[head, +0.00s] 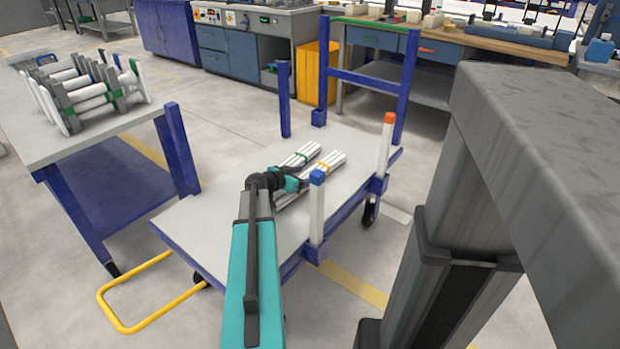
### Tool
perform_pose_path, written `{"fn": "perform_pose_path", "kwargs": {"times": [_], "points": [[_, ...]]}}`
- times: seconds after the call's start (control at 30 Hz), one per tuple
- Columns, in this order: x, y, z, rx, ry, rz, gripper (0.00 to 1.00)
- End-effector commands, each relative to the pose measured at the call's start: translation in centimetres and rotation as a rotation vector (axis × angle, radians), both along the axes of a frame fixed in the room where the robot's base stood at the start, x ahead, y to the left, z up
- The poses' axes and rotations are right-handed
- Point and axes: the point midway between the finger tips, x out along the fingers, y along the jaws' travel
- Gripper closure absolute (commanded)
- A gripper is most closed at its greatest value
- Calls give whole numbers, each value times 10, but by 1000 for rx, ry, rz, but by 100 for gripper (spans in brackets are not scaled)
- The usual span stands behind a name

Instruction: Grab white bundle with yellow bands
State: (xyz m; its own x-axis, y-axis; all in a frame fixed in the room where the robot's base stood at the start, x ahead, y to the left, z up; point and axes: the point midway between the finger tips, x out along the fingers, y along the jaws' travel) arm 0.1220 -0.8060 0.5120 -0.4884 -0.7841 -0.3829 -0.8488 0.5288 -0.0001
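The white bundle with yellow bands (332,162) lies on the grey top of a blue cart. It is made of several white pipes, and a yellow-orange band shows around it near the middle. A similar white bundle with green bands (306,152) lies just to its left. My gripper (291,184) is at the near ends of the bundles, low over the cart top. My black wrist and teal arm hide part of the near ends. The fingers are too small and covered to tell whether they are open or shut, or touching either bundle.
The cart (215,228) has upright posts with an orange cap (389,119) and a blue cap (317,178) along its right side. A table at left (50,147) bears a rack of white pipes (90,90). The cart's left half is clear.

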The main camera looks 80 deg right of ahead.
Motion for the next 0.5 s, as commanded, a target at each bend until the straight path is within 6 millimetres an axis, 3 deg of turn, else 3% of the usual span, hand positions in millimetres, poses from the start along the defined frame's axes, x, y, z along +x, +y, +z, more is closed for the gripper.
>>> {"fn": "perform_pose_path", "kwargs": {"times": [0.1,0.4,0.5], "points": [[0,0,0,0,0,0,30],[1,0,0,0,0,0,80],[1,0,1,-1,1,1,85]]}}
